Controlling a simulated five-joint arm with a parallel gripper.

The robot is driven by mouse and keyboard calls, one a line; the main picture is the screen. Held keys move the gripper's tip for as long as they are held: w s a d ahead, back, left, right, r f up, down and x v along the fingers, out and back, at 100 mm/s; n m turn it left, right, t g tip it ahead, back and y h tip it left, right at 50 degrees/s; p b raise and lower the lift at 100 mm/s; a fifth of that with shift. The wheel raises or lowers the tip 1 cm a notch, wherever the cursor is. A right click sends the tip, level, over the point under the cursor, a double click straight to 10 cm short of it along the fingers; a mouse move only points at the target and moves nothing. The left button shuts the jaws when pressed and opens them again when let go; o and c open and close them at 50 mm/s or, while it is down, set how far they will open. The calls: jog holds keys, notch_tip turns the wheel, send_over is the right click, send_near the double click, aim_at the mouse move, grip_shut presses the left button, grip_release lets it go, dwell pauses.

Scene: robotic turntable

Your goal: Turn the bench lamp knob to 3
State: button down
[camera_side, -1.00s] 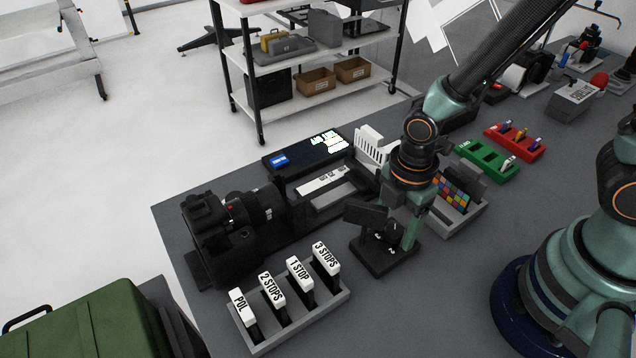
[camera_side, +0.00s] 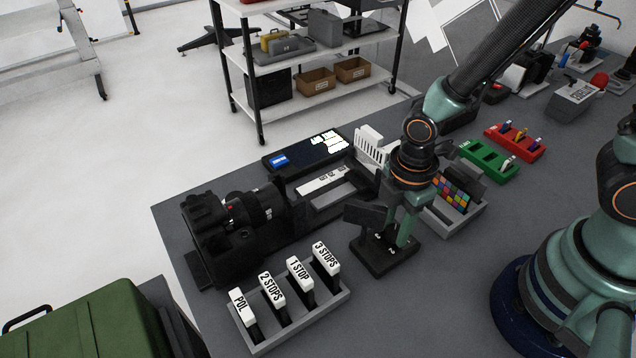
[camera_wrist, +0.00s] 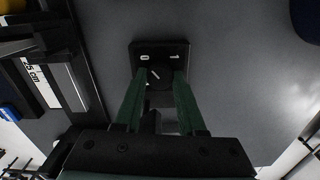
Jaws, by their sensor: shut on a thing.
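The bench lamp knob (camera_wrist: 154,82) is a dark round knob with a white pointer line, on a black base plate (camera_wrist: 138,50) marked 0 and 1 along its far edge in the wrist view. The pointer line slants up-left, roughly toward the 0 side. In the side view the base (camera_side: 384,262) stands on the bench with small white figures on its near part; the fingers hide most of the knob. My gripper (camera_wrist: 155,80) points down with its green fingers shut on the knob, one on each side. It also shows in the side view (camera_side: 398,238).
A grey rack (camera_side: 340,298) of labelled filters stands in front, and a black camera (camera_side: 225,235) lies to the left. A colour chart in a grey tray (camera_side: 470,215) is close to the right. Green (camera_side: 488,160) and red (camera_side: 515,142) holders are farther right.

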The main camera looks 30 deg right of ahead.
aim_at(395, 230)
jog(key=m, duration=1.1)
dwell(0.5)
jog(key=c, duration=0.5)
grip_release()
notch_tip(395, 230, up, 12)
dwell(0.4)
jog(key=shift+r, duration=0.1)
